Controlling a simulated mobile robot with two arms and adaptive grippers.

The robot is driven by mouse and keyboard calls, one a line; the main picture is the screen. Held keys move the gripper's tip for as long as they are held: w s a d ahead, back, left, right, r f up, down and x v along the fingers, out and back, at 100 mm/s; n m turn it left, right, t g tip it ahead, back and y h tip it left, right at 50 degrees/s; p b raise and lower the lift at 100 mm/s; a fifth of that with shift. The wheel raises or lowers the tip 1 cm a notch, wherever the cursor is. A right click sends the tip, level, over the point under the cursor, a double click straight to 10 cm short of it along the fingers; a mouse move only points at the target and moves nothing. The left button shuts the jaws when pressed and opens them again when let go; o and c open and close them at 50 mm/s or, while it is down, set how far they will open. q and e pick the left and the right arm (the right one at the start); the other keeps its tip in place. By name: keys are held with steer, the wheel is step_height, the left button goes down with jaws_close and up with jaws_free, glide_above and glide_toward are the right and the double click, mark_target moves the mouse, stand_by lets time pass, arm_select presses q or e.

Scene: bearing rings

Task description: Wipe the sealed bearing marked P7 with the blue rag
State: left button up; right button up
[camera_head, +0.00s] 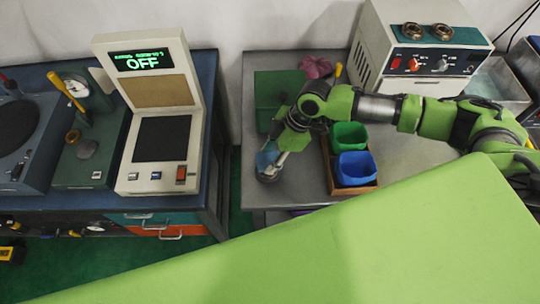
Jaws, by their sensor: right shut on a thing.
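My right gripper (277,160) reaches in from the right and points down near the left edge of the grey table. It is shut on the blue rag (265,158). A grey metal ring, seemingly a bearing (268,177), lies on the table right under the rag and fingers. I cannot tell whether the rag touches it, and no P7 mark is readable. Two more bearings (412,31) (442,32) lie on top of the white heater box; their marks are not readable. My left gripper is not in view.
A wooden tray (333,183) with a green bin (349,135) and a blue bin (356,168) stands right of the gripper. A pink cloth (315,67) and green mat (278,85) lie behind. The white heater box (376,54) stands back right. A device reading OFF (143,62) stands on the left bench.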

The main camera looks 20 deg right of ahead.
steer(key=shift+f+b, duration=0.75)
steer(key=shift+f, duration=0.75)
stand_by(0.5)
steer(key=shift+a+r+p, duration=0.1)
steer(key=shift+a+p, duration=0.25)
steer(key=shift+a, duration=0.45)
steer(key=shift+s+d+p, duration=0.2)
steer(key=shift+d+p, duration=0.05)
steer(key=shift+d, duration=0.5)
steer(key=shift+s+d+p, duration=0.15)
steer(key=shift+d+p, duration=0.1)
steer(key=shift+d, duration=0.5)
steer(key=shift+w+a+f, duration=0.1)
steer(key=shift+w+a, duration=0.2)
steer(key=shift+a, duration=0.35)
steer(key=shift+w+a+f, duration=0.1)
steer(key=shift+w+a, duration=0.15)
steer(key=shift+a, duration=0.4)
steer(key=shift+d, duration=0.15)
